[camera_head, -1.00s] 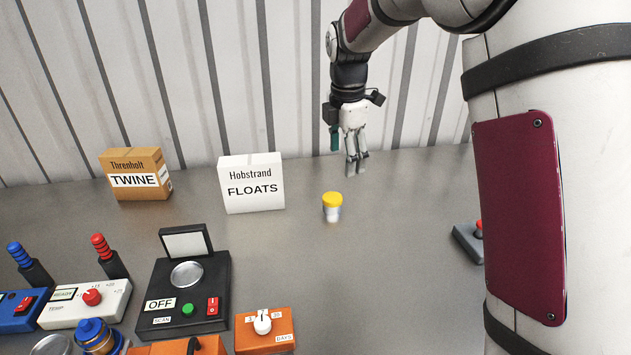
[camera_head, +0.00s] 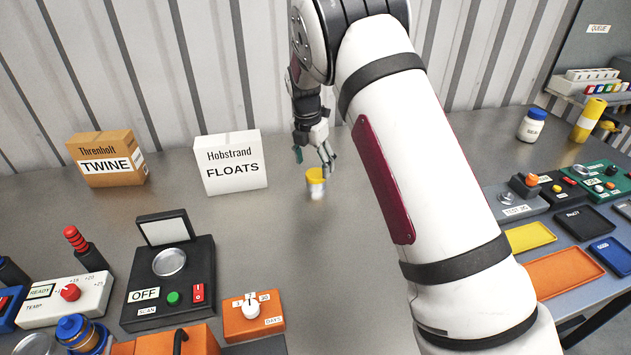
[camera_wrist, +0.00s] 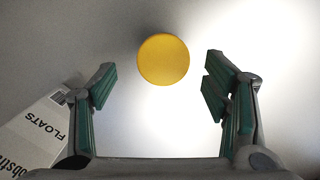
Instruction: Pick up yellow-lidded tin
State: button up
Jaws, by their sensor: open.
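The yellow-lidded tin (camera_head: 316,186) stands upright on the metal bench, a small pale tin with a yellow lid. In the wrist view its round yellow lid (camera_wrist: 163,60) shows from above, a little beyond the fingertips and between their lines. My gripper (camera_head: 328,164) is above and just behind the tin in the head view, pointing down. In the wrist view my gripper (camera_wrist: 158,85) is open, with a finger on each side and nothing between the pads. I cannot tell the exact height of the fingertips over the lid.
A white FLOATS box (camera_head: 231,163) stands left of the tin; it also shows in the wrist view (camera_wrist: 42,128). A brown TWINE box (camera_head: 107,160) is further left. A black scanner (camera_head: 168,275) and an orange DAYS dial (camera_head: 254,315) stand in front. Bench around the tin is clear.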

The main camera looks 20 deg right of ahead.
aim_at(316, 175)
jog(key=shift+w+d+f, duration=0.1)
jog(key=shift+d+f, duration=0.1)
jog(key=shift+f, duration=1.15)
jog(key=shift+d+f, duration=0.2)
jog(key=shift+f, duration=1.15)
jog(key=c, duration=1.3)
